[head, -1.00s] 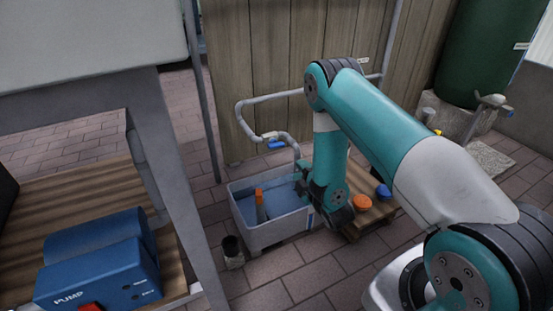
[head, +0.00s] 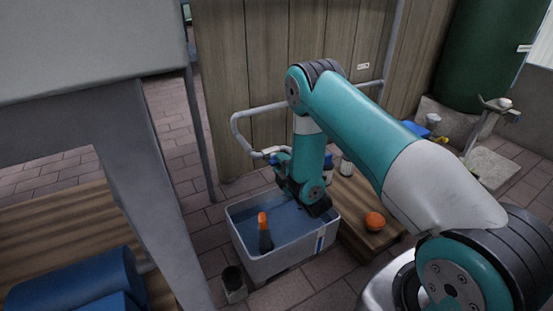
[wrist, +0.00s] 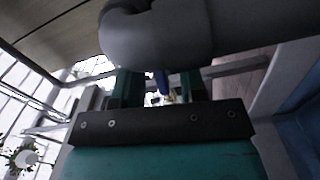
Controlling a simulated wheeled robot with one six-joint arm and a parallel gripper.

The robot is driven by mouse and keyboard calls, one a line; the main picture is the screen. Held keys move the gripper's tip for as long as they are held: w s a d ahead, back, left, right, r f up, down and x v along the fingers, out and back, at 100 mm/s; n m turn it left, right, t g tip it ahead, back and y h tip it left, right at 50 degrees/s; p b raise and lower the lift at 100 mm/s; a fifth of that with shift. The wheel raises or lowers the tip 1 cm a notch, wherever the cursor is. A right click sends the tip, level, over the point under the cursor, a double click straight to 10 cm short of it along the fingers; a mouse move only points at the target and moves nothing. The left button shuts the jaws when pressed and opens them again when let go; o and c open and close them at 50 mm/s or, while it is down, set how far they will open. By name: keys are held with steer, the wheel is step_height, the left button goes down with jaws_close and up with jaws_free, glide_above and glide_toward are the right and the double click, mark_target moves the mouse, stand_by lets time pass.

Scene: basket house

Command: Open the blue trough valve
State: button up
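The grey trough (head: 282,262) holds blue water and stands on the paving below a grey pipe (head: 241,138). The pipe's outlet bends down above the trough's back edge. In the head view my gripper (head: 281,160) is at this outlet and hides most of the blue valve handle. In the wrist view the pipe elbow (wrist: 155,38) fills the top middle. A narrow blue piece, apparently the valve handle (wrist: 162,82), shows between the two fingers of my gripper (wrist: 160,88). The fingers stand apart, with gaps visible beside the blue piece. I cannot tell whether either finger touches it.
A dark object with an orange top (head: 265,236) stands in the trough. A small dark cup (head: 233,282) is at its front left. A wooden pallet (head: 362,238) with an orange item (head: 375,221) is to the right. A wooden fence (head: 265,60) stands behind.

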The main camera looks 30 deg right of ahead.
steer(key=shift+w, duration=0.65)
steer(key=c, duration=0.6)
steer(key=shift+r+n+p, duration=0.1)
steer(key=shift+n+p, duration=0.3)
steer(key=shift+n, duration=0.6)
steer(key=o, duration=0.6)
steer(key=shift+s, duration=0.15)
